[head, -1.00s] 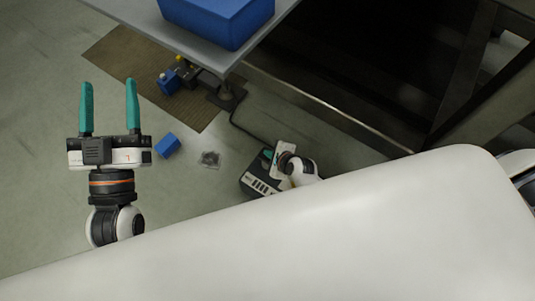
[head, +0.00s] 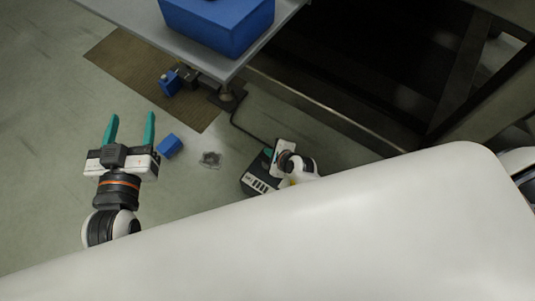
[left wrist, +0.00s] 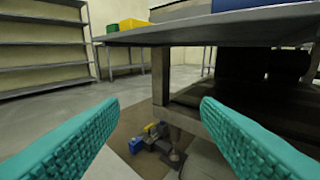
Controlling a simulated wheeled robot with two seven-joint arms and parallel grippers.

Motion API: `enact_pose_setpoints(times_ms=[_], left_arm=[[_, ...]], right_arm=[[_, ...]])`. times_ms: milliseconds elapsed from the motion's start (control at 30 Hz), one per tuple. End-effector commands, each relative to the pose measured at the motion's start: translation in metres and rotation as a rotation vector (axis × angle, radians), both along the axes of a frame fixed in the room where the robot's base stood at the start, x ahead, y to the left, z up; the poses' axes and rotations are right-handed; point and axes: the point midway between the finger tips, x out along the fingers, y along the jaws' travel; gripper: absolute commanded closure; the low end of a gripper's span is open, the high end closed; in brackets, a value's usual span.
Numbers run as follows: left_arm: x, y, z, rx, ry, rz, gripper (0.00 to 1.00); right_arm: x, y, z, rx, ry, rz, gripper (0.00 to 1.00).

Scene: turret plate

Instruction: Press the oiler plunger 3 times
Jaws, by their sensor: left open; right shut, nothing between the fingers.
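No plunger can be made out for certain. A small blue device with dark parts (head: 170,83) stands low on the brown mat near the table leg, and it may be the oiler. It also shows in the left wrist view (left wrist: 139,143) with a yellow part, between and beyond my fingers. My left gripper (head: 131,128) is open and empty, over the floor to the left and apart from the device. Its teal fingers frame the left wrist view (left wrist: 160,125).
A grey table (head: 118,12) with a large blue bin (head: 220,28) stands above the mat (head: 118,68). A blue block (head: 169,146) and a small clear item (head: 210,159) lie on the floor. Shelves (left wrist: 40,45) stand far left.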

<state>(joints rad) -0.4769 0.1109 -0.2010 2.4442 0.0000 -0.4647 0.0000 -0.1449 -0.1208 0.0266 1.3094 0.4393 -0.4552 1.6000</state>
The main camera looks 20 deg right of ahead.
Motion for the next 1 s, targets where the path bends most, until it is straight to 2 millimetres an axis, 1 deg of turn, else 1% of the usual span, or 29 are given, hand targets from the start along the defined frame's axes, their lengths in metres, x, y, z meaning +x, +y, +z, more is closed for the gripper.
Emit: enact_pose_setpoints(times_ms=[200, 467, 767, 1000], left_arm=[[-0.006, 0.006, -0.020, 0.036, 0.142, 0.009, 0.42], [-0.017, 0.012, -0.043, 0.072, 0.291, 0.019, 0.42], [-0.034, 0.020, -0.066, 0.112, 0.460, 0.031, 0.42], [-0.051, 0.027, -0.082, 0.142, 0.597, 0.041, 0.42]], right_arm=[[0.000, 0.000, 0.007, 0.000, 0.000, 0.000, 1.00], [0.000, 0.000, 0.012, 0.001, 0.000, -0.001, 1.00], [0.000, 0.000, 0.019, 0.001, 0.000, -0.001, 1.00], [0.000, 0.000, 0.024, 0.001, 0.000, -0.001, 1.00]])
